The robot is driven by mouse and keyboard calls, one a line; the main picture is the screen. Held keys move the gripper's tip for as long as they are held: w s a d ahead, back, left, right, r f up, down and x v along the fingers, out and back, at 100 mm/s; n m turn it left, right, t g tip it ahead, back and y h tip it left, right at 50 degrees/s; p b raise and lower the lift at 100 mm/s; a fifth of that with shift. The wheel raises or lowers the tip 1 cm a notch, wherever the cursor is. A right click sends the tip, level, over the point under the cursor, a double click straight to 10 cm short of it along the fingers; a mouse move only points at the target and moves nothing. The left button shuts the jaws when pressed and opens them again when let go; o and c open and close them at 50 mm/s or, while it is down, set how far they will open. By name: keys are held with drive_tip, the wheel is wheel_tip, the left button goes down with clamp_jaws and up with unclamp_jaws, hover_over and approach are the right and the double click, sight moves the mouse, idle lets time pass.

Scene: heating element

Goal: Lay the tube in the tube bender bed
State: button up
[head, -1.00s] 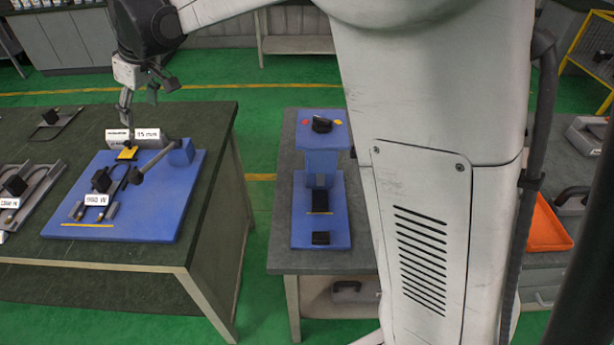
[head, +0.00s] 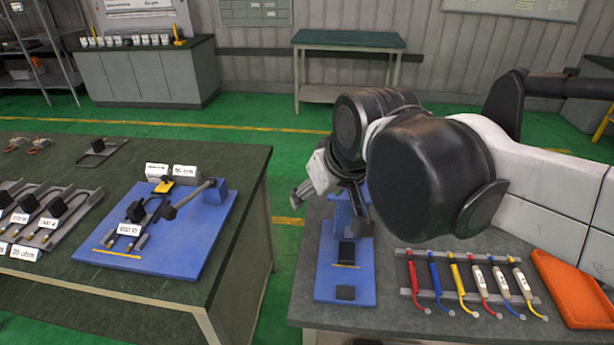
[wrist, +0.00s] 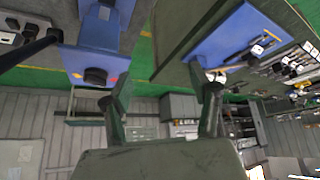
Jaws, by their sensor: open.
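My gripper (head: 325,193) hangs beside the rear of the blue fixture on the right bench (head: 326,285), partly hidden behind my arm. In the wrist view my gripper (wrist: 160,92) has its two fingers apart, with only floor and background between them. On the left bench a blue board (head: 205,235) carries a grey bar with a black end (head: 195,198), running to a blue block (head: 215,190). A bent dark tube-like part with a "W" label (head: 129,230) lies on this board. I cannot tell surely which part is the tube or the bender bed.
Grey trays with labelled black parts (head: 48,215) stand at the left. Colored-handled tools (head: 435,283) lie in a row on the right bench, beside an orange tray (head: 570,285). Green floor (head: 285,240) separates the benches.

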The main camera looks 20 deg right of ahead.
drive_tip(key=s+d+f+m+h, duration=0.1)
drive_tip(key=s+d+f+m, duration=0.1)
drive_tip(key=s, duration=0.5)
wheel_tip(320, 180, down, 3)
drive_tip(key=shift+d+r+t, duration=0.15)
drive_tip(key=shift+d+t, duration=0.15)
drive_tip(key=shift+d, duration=0.55)
drive_tip(key=shift+f+b, duration=0.4)
